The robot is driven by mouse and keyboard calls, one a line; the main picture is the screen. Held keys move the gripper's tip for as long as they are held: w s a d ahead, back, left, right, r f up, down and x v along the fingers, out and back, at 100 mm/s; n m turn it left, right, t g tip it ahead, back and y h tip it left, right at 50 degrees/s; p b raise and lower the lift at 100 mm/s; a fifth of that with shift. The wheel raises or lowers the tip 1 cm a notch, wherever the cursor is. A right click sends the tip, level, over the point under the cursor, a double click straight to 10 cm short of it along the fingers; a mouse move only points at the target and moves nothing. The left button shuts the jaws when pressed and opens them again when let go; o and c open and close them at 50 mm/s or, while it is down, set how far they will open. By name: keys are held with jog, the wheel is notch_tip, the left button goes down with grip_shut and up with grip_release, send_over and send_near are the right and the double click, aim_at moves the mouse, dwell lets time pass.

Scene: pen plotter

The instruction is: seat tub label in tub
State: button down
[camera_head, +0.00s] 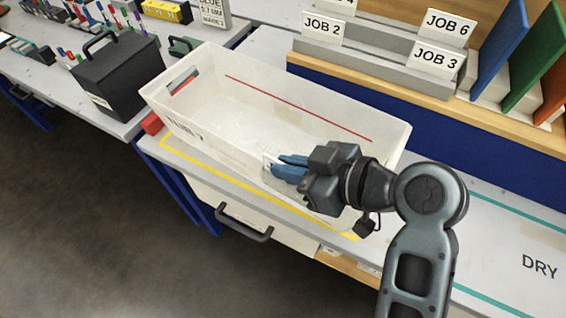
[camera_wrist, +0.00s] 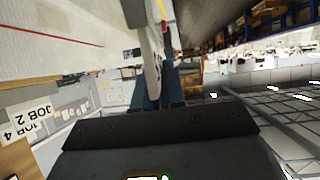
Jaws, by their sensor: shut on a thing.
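The white tub (camera_head: 225,110) stands on the bench with dark lettering on its near wall and a red line along its inside far wall. My gripper (camera_head: 283,166), with blue fingers, is at the tub's near long wall, right of that lettering. Its fingers point left and are shut on a small white piece, the tub label (camera_head: 268,164), which is mostly hidden. I cannot tell whether the label touches the wall. In the wrist view the blue fingers (camera_wrist: 160,92) close around a pale upright edge; whether this is label or tub wall is unclear.
A black box (camera_head: 118,72) with a handle stands left of the tub. Beyond the tub is a rack with job signs (camera_head: 323,28) and upright blue, green and orange boards (camera_head: 531,60). A drawer handle (camera_head: 245,228) is below the bench edge. The DRY area (camera_head: 500,245) looks clear.

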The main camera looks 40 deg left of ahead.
jog(key=shift+f, duration=0.1)
jog(key=c, duration=1.2)
grip_release()
jog(key=shift+r, duration=0.25)
jog(key=shift+w+d+r, duration=0.1)
jog(key=shift+d, duration=0.25)
jog(key=b+v, duration=0.1)
jog(key=v, duration=1)
jog(key=shift+d, duration=0.15)
